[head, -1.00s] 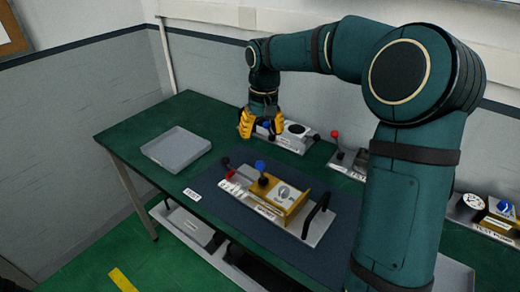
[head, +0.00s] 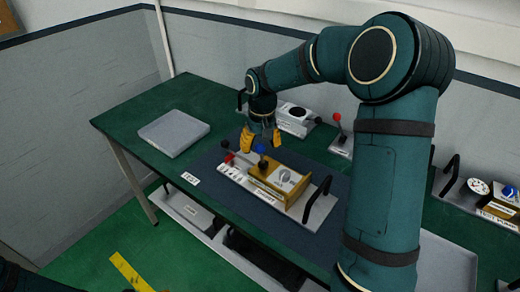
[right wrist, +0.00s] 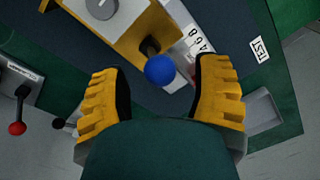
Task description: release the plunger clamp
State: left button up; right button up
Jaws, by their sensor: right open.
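The test fixture, a pale plate (head: 246,181) with a gold block (head: 286,178), lies on the dark mat. A lever with a blue ball knob (head: 259,149) rises beside the block, and a red knob (head: 229,158) sits to its left. I cannot tell from the labels which lever is the plunger clamp. My right gripper (head: 262,141) is open, just over the blue knob. In the right wrist view the blue knob (right wrist: 160,69) shows between the two spread yellow fingers, with space on both sides. My left gripper is out of view.
A grey tray (head: 172,133) stands on the green bench at the left. A black handle (head: 317,197) stands up at the fixture's right end. Behind are a unit with a black disc (head: 295,112) and a red-knobbed lever (head: 337,117). The bench's front left is clear.

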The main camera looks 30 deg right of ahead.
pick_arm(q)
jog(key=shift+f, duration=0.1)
pick_arm(e)
jog(key=shift+f, duration=0.75)
jog(key=shift+c, duration=0.2)
grip_shut()
jog(key=b, duration=0.1)
jog(key=a+h+b, duration=0.1)
jog(key=f+t+h+b, duration=0.1)
jog(key=shift+s+a+b, duration=0.25)
jog(key=shift+a+b, duration=0.15)
jog(key=shift+s+a+r+h+b, duration=0.1)
jog(key=shift+a+h+b, duration=0.05)
jog(key=shift+h+b, duration=0.4)
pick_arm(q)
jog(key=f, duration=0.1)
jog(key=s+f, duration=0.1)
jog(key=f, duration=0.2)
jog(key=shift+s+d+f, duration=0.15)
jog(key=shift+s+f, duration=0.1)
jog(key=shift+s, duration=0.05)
pick_arm(e)
jog(key=shift+o, duration=0.2)
grip_release()
